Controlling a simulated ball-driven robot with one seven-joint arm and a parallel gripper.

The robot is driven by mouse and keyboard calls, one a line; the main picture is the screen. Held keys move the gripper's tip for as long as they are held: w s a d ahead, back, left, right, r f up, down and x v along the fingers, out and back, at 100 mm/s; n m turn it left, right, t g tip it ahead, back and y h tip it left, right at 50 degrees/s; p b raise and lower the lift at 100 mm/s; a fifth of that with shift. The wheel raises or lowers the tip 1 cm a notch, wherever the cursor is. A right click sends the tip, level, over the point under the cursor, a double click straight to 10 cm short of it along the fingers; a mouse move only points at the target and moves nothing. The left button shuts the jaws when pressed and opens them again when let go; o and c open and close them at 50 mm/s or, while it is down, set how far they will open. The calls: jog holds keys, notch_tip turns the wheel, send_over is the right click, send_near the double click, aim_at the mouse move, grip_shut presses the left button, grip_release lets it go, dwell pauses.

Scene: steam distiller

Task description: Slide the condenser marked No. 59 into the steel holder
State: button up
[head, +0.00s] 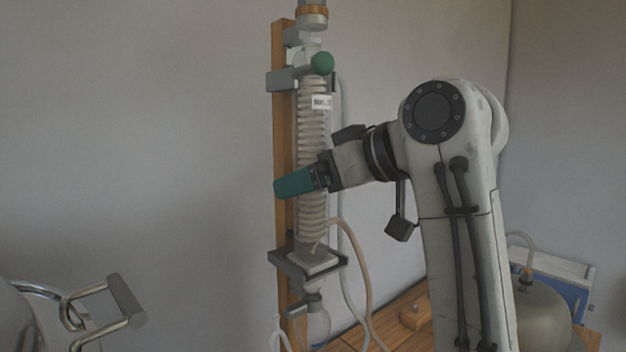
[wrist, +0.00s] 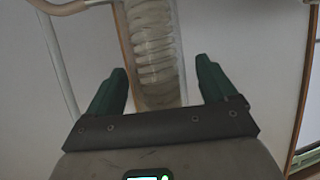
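The condenser (head: 313,130) is a pale, ribbed upright column in front of a wooden post, with a small white label near its top; the print is too small to read. It also shows in the wrist view (wrist: 153,45). A grey steel bracket (head: 284,262) lies at its lower end, and a grey clamp (head: 281,80) is at its top; I cannot tell how firmly it sits. My gripper (wrist: 162,70) has green fingers spread to either side of the condenser, with gaps. In the head view one green finger (head: 293,184) crosses its middle, hiding part of it.
A green knob (head: 322,62) sticks out by the upper clamp. Pale hoses (head: 360,270) hang right of the post (head: 283,150). A glass bulb (head: 315,325) is below the bracket. A metal vessel with a handle (head: 125,300) stands lower left. A rounded metal vessel (head: 543,312) stands lower right.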

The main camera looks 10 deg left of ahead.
jog(key=shift+o, duration=0.3)
jog(key=shift+f, duration=0.15)
jog(key=shift+d, duration=0.15)
jog(key=b+v, duration=0.2)
jog(key=v, duration=0.8)
jog(key=shift+d+r, duration=0.2)
jog(key=shift+r, duration=0.1)
jog(key=shift+s, duration=0.15)
